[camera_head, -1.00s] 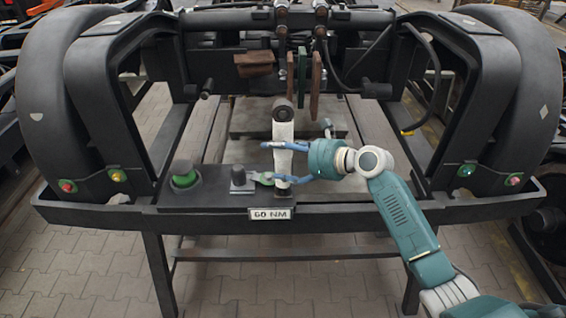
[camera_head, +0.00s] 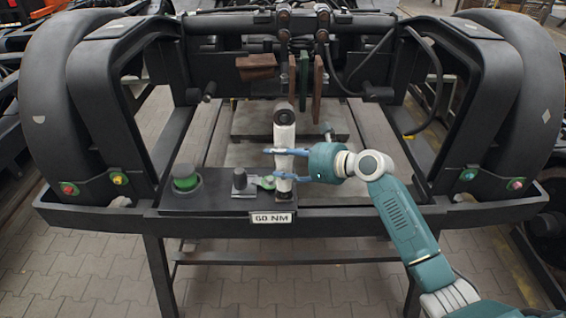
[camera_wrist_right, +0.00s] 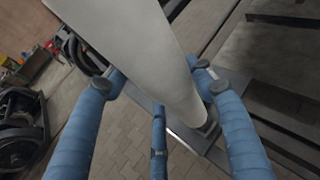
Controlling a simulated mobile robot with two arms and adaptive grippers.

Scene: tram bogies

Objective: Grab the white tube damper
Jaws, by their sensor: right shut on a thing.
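The white tube damper (camera_head: 284,136) stands upright at the front edge of the bogie frame, with a dark eye at its top. My right gripper (camera_head: 284,163) comes from the right and is shut around the damper's middle and lower part, its blue fingers on the tube. In the right wrist view the white tube (camera_wrist_right: 150,60) runs between the blue fingers (camera_wrist_right: 165,95). My left gripper is not in view.
Brown and green plates (camera_head: 304,85) hang behind the damper. Black wheels (camera_head: 52,112) flank the frame.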

